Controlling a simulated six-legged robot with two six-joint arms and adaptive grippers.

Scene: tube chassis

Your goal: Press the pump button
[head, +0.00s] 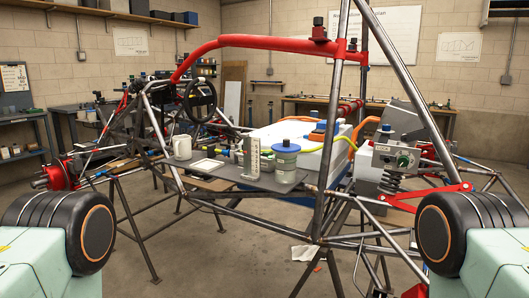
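A grey control box (394,158) is mounted on the right part of the tube chassis, above a coil spring. A green round button (404,161) shows on its front face, and a dark knob (387,129) stands at its top. The label on the box is too small to read, so I cannot tell for sure that this is the pump button. Neither gripper is in view; only parts of my own body show at the lower left and lower right corners.
The tube chassis (319,130) fills the middle. Its grey tray (235,176) bears a white mug (182,147), a jar (285,163) and small parts. Red suspension arms (425,195) and an upright tube (332,120) stand near the box. Open floor lies in front.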

